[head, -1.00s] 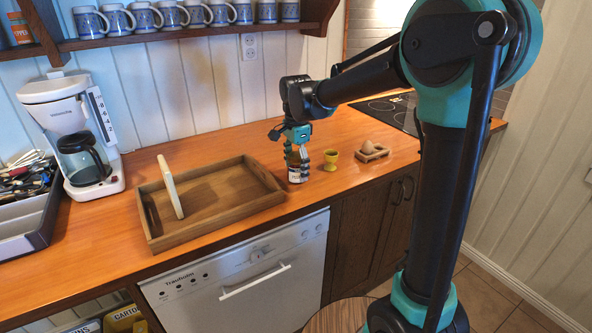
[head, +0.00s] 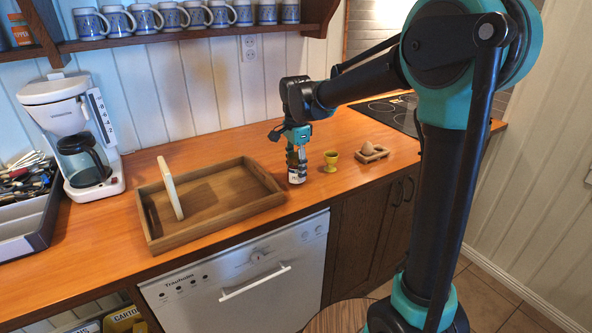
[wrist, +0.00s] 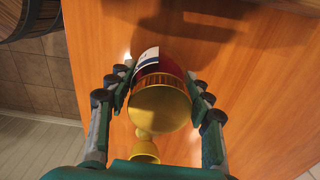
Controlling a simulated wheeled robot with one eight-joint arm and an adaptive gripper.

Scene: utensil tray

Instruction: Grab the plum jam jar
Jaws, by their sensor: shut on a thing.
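The plum jam jar (head: 297,176) stands upright on the wooden counter, just right of the wooden tray. It has dark contents, a white label and a gold lid. In the wrist view the jar (wrist: 160,105) sits between the two fingers, lid toward the camera. My gripper (head: 296,160) comes down from above and is shut around the jar's sides. In the wrist view the fingers of my gripper (wrist: 160,106) press on it from left and right. The fingers hide part of the jar in the head view.
A yellow egg cup (head: 331,161) stands close to the right of the jar. A wooden holder (head: 372,154) with an egg is further right. The wooden tray (head: 255,205) with a white-edged board leaning in it is to the left. The counter's front edge is near.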

